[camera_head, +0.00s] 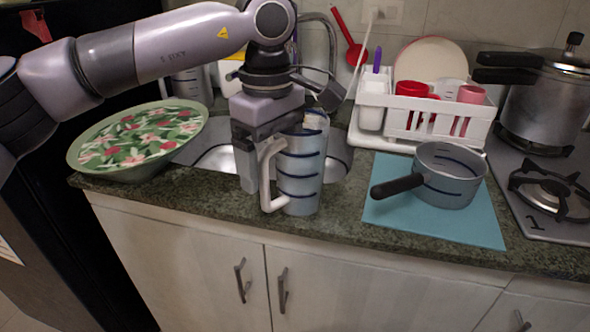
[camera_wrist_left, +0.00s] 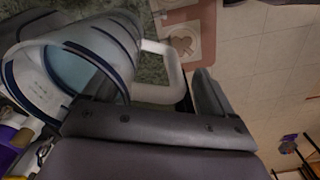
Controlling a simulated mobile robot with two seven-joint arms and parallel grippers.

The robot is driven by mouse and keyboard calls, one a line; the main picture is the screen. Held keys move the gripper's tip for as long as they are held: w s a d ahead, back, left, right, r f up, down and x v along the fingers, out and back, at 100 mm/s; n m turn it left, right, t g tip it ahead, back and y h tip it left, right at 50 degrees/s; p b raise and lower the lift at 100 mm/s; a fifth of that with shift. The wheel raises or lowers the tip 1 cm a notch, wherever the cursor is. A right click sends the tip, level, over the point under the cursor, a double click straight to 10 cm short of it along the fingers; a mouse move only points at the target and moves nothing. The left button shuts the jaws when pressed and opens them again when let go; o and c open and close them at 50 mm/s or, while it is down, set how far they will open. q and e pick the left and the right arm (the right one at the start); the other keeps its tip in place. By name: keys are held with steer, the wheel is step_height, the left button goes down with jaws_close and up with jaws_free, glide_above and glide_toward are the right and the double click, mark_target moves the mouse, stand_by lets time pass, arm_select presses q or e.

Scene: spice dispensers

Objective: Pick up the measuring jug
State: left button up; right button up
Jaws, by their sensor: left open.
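The measuring jug (camera_head: 303,172) is a tall grey-blue vessel with dark bands and a white handle (camera_head: 268,177). It stands upright on the dark green counter at the front edge of the sink. My left gripper (camera_head: 262,165) is open, pointing down at the jug's handle side. One finger shows to the left of the handle; the other is hidden. In the left wrist view the jug (camera_wrist_left: 110,45) fills the upper left, its handle (camera_wrist_left: 172,75) reaching towards a dark finger (camera_wrist_left: 212,95). I cannot tell whether the fingers touch the handle. My right gripper is not in view.
A leaf-patterned bowl (camera_head: 140,137) stands left on the counter (camera_head: 225,205). A banded saucepan (camera_head: 447,178) sits on a blue mat (camera_head: 400,222) at right. A white dish rack (camera_head: 440,118) and pressure cooker (camera_head: 545,100) are behind. The sink (camera_head: 215,160) lies behind the jug.

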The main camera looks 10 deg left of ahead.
arm_select(q)
steer(key=shift+r, duration=0.1)
jaws_close()
steer(key=shift+r, duration=0.1)
